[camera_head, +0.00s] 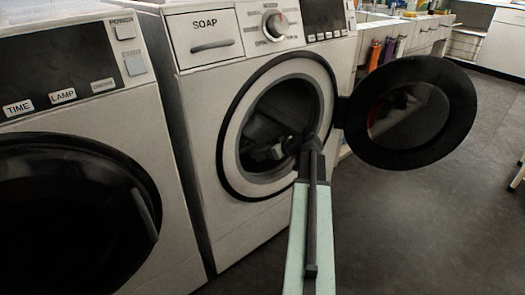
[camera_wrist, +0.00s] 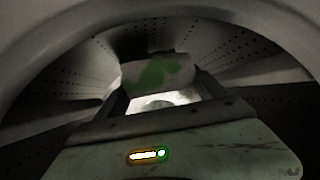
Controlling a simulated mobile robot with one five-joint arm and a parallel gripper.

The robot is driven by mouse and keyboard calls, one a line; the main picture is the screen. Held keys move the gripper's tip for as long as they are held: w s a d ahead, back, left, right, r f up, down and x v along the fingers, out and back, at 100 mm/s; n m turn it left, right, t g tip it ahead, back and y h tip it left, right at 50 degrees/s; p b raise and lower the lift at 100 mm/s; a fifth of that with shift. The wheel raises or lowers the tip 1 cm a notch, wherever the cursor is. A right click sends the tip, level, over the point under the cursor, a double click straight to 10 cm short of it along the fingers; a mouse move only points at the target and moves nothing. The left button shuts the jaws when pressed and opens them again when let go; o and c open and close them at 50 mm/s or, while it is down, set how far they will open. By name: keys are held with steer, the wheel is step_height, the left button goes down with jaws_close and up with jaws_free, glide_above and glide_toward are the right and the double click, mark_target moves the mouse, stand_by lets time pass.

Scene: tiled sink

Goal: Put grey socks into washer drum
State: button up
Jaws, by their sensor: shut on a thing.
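The washer drum (camera_head: 258,115) is open, and my arm reaches through its round opening. My gripper (camera_head: 284,148) is inside the opening. In the wrist view the perforated drum wall (camera_wrist: 238,55) surrounds it. My gripper's two fingers are closed on a pale grey bundle with a green patch, seemingly the grey socks (camera_wrist: 180,68). The bundle sits between the fingertips, in front of the dark back of the drum. A bright pale area shows below it between the fingers. In the head view the socks are small and dim, partly hidden by my gripper.
The washer door (camera_head: 400,112) stands open to the right of the opening, close to my arm. A second machine (camera_head: 75,215) with its dark door shut stands at the left. Counters with bottles line the back right. The floor (camera_head: 430,220) at the right is clear.

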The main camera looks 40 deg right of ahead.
steer(key=shift+f+b, duration=0.3)
steer(key=shift+f, duration=0.15)
steer(key=o, duration=1.3)
steer(key=shift+r, duration=0.1)
steer(key=p+v, duration=0.4)
steer(key=v, duration=0.3)
steer(key=shift+s+r, duration=0.1)
steer(key=shift+s, duration=0.3)
